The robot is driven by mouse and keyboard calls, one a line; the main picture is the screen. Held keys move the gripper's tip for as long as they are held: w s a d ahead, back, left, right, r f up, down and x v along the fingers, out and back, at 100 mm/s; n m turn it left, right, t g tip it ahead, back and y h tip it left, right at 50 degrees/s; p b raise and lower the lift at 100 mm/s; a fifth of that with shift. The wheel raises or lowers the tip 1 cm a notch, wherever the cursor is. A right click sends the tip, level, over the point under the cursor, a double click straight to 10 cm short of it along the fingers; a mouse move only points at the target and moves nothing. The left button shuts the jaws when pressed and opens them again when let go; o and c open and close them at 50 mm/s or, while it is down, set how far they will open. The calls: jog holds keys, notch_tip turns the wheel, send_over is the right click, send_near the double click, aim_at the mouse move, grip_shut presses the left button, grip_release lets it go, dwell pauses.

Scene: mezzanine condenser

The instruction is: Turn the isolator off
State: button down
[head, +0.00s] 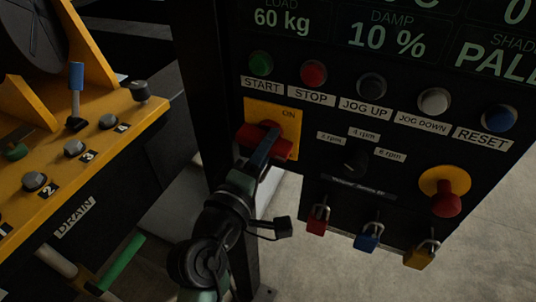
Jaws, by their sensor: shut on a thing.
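The isolator is a red rotary handle (279,149) on a yellow plate (290,119) at the left of the black control panel. The word ON shows at the top of the plate. My gripper (266,147) is at the handle, shut on it, and covers part of it. The handle lies roughly crosswise, slightly tilted, with red showing on both sides of my fingers. The plate's lower part is hidden by my gripper and arm, so no OFF mark is visible.
A row of buttons, from green START (261,64) to blue RESET (500,118), is above. A black selector knob (356,159) and a red emergency knob (446,199) are to the right. Padlocks (367,238) hang below. A yellow bench (100,135) stands at left.

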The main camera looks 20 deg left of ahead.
jog(key=m+b, duration=0.3)
jog(key=m, duration=0.1)
jog(key=shift+a+f+b, duration=0.1)
jog(key=shift+f+b, duration=0.25)
jog(key=shift+f, duration=0.05)
jog(key=shift+m+b, duration=1)
jog(key=shift+m, duration=0.5)
jog(key=shift+r, duration=0.1)
jog(key=c, duration=0.6)
grip_release()
jog(key=shift+c, duration=0.2)
